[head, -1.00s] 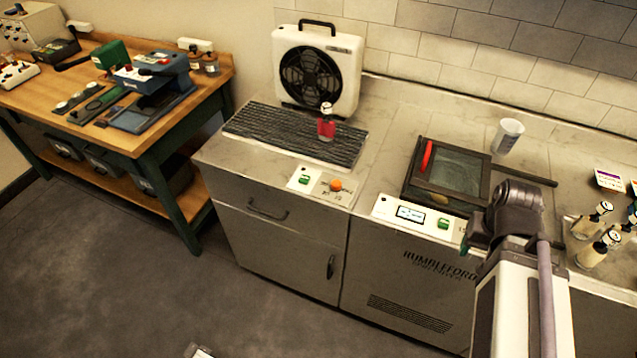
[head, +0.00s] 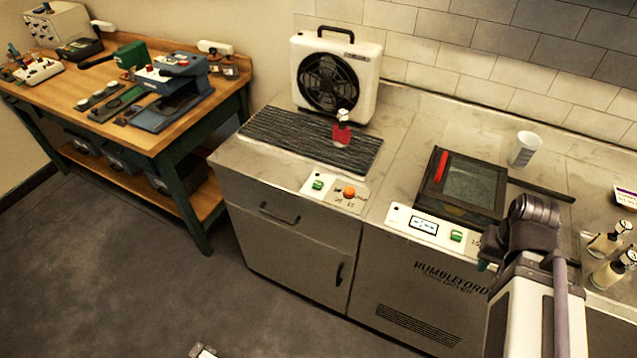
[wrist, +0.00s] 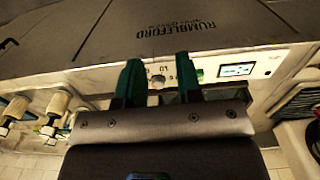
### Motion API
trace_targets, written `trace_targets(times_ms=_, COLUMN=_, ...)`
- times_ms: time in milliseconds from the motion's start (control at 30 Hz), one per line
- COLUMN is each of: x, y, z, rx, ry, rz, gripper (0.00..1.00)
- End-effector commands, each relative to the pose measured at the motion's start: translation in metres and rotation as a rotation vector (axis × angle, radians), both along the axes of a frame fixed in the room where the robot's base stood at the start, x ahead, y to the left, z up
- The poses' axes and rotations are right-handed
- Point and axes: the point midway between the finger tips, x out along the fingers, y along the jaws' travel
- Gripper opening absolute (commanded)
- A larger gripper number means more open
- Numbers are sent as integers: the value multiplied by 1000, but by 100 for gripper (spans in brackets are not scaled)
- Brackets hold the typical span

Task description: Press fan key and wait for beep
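The white box fan (head: 337,75) with a dark round grille stands at the back of the left counter. On that counter's front edge a pale panel (head: 335,193) carries a green key (head: 318,185) and an orange knob (head: 349,193). A bottle of red liquid (head: 341,130) stands on the dark ribbed mat (head: 270,130) before the fan. My gripper (head: 485,264) is right of that panel, near the neighbouring machine's front; my arm partly hides it. In the wrist view its two green fingers (wrist: 160,82) are apart with nothing held, and the fan panel's key cannot be made out.
The neighbouring machine has a display (head: 424,225), another green key (head: 457,236) and a dark-framed lid (head: 462,185) with a red handle. A white cup (head: 523,150) and capped bottles (head: 612,255) stand to the right. A wooden bench (head: 60,95) with tools is at left; floor between is clear.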

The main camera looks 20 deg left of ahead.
Motion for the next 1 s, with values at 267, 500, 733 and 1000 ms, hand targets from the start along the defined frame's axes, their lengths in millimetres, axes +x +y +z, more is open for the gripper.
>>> trace_targets(times_ms=267, x=0, y=0, z=0, rx=0, ry=0, rz=0, gripper=6)
trace_targets(times_ms=500, x=0, y=0, z=0, rx=0, ry=0, rz=0, gripper=0)
trace_targets(times_ms=733, x=0, y=0, z=0, rx=0, ry=0, rz=0, gripper=0)
trace_targets(times_ms=1000, x=0, y=0, z=0, rx=0, ry=0, rz=0, gripper=0)
